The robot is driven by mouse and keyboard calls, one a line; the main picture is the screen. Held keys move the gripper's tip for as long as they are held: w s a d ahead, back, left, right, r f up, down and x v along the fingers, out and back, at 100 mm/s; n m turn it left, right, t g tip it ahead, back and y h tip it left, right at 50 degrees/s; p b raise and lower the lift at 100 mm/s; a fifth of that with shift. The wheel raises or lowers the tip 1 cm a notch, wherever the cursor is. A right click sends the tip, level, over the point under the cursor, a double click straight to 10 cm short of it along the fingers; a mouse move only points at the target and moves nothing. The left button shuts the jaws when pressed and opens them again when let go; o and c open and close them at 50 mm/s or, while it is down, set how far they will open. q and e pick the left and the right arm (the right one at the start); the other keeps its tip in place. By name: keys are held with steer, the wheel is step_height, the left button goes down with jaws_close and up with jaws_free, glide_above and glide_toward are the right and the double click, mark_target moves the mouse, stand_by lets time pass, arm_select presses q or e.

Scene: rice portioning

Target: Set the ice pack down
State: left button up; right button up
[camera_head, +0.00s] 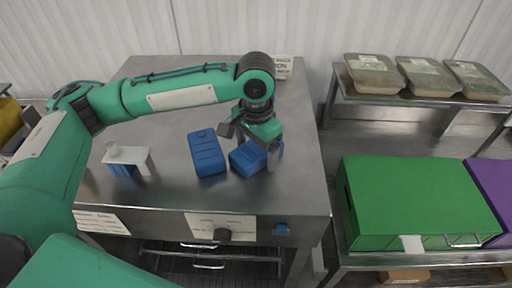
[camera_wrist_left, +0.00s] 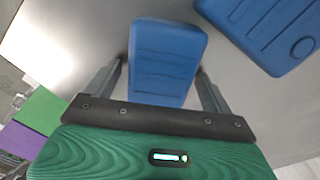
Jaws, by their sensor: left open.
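A blue ice pack (camera_head: 246,159) lies on the steel table (camera_head: 290,185), below my left gripper (camera_head: 257,152). In the left wrist view the same ice pack (camera_wrist_left: 164,55) is between the two spread fingers, with the left gripper (camera_wrist_left: 162,68) open around it. A gap shows beside the left finger; contact on the right side is hard to tell. A second blue ice pack (camera_head: 206,153) lies just to its left on the table and also shows at the upper right of the left wrist view (camera_wrist_left: 268,32). My right gripper is not in view.
A white stand (camera_head: 128,154) with something blue beneath it is at the table's left. A labelled box (camera_head: 283,66) stands at the back. To the right are a green bin (camera_head: 415,195), a purple bin (camera_head: 490,180) and lidded trays (camera_head: 374,73) on a shelf. The table's back left is clear.

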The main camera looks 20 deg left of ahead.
mark_target(256, 147)
arm_select(q)
steer(key=shift+r, duration=0.1)
steer(key=shift+r, duration=0.25)
step_height(256, 147, up, 12)
steer(key=b, duration=0.4)
steer(key=shift+f, duration=0.2)
